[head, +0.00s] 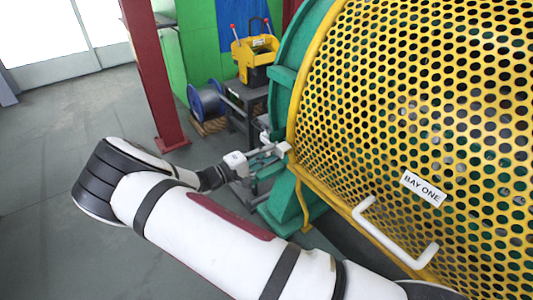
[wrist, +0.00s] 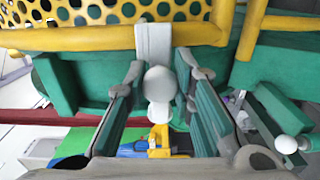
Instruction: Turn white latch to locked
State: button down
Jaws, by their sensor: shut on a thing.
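The white latch (wrist: 153,42) is at the top middle of the wrist view, lying across the yellow rim of the guard, with a rounded pale knob below it. In the head view the latch (head: 283,148) is small at the left edge of the yellow guard. My gripper (wrist: 160,68) has one finger on each side of the latch's knob and is shut on it. In the head view my gripper (head: 268,154) reaches the guard's edge from the left. The exact finger contact is hard to see.
The perforated yellow guard (head: 420,110) carries a "BAY ONE" label (head: 423,188) and a white handle (head: 395,237). A green frame (head: 283,95) stands behind its left edge. A red post (head: 158,75), a blue spool (head: 207,101) and a yellow machine (head: 255,52) stand farther back. Floor at left is clear.

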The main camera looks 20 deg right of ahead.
jog(key=shift+f, duration=0.1)
jog(key=c, duration=1.4)
grip_release()
jog(key=shift+o, duration=0.2)
jog(key=v, duration=1.2)
